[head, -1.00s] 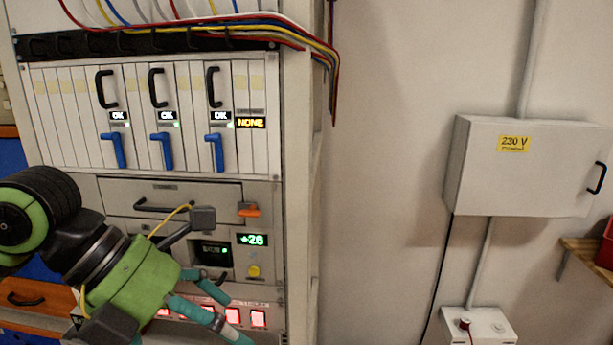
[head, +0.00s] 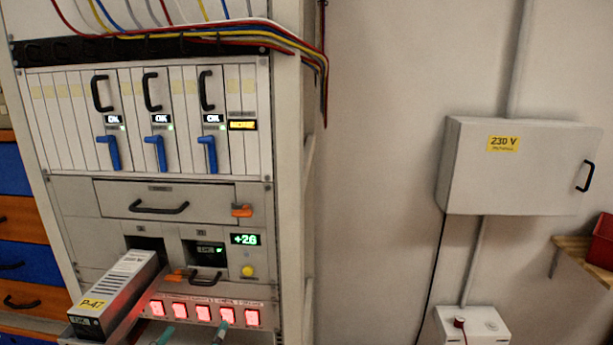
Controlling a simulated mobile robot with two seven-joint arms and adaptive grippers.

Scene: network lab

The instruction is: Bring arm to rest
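The teal fingertips of my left gripper (head: 193,335) show at the bottom edge in the head view, in front of the rack's lower panel. They stand apart with nothing visible between them. The rest of that gripper and its arm are out of frame. My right gripper is not in view. A grey module with a yellow P-47 label (head: 117,295) sticks out of a slot in the rack (head: 288,200), to the left of the fingertips.
Lit red buttons (head: 203,313) and a +2.6 display (head: 245,240) are just above the fingertips. Blue levers (head: 155,153) and cables (head: 230,25) are higher up. A 230 V wall box (head: 515,180) hangs at the right. The wall between is clear.

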